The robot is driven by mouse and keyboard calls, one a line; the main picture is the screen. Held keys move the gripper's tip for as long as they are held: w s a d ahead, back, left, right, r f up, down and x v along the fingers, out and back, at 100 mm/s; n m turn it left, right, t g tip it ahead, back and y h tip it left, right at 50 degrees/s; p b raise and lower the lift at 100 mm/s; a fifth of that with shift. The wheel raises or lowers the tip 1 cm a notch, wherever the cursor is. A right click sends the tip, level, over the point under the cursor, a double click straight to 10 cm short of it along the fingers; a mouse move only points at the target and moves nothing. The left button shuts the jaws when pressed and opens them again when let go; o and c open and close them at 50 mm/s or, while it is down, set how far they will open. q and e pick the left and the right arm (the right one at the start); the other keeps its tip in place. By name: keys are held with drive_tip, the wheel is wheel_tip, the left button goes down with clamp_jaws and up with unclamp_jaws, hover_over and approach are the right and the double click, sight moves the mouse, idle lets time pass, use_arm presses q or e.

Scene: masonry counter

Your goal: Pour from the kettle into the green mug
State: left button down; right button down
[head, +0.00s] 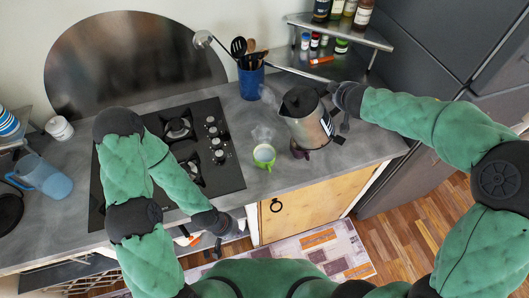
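The kettle (307,126), steel with a black lid, is at the right part of the counter, its spout side toward the left. My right gripper (342,129) is at its handle on the right side and appears shut on it; the fingers are partly hidden. The green mug (264,155) stands upright on the counter, left of and nearer than the kettle. Pale steam shows above the mug and beside the kettle's spout. My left gripper (226,243) hangs empty in front of the counter's front edge, its fingers apart.
A dark purple item (299,151) is just below the kettle, mostly hidden. A blue utensil holder (251,82) stands behind. The black cooktop (220,172) lies left of the mug. A blue pitcher (46,178) is far left. A corner shelf (345,34) holds bottles.

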drive_tip(key=f+p, duration=0.1)
drive_tip(key=d+f+m+y, duration=0.1)
drive_tip(key=f, duration=0.1)
drive_tip(key=w+d+f+g+y+p, duration=0.1)
drive_tip(key=shift+d+f+p, duration=0.1)
drive_tip(key=shift+f+p, duration=0.15)
drive_tip(key=shift+p, duration=0.1)
drive_tip(key=f+p, duration=0.1)
drive_tip(key=p, duration=0.1)
drive_tip(key=m+y+p, duration=0.1)
drive_tip(key=shift+w+d+f+g+p, duration=0.1)
drive_tip(key=shift+d+f+g+p, duration=0.1)
drive_tip(key=shift+f+g+p, duration=0.15)
drive_tip(key=shift+f, duration=0.15)
drive_tip(key=shift+f, duration=0.1)
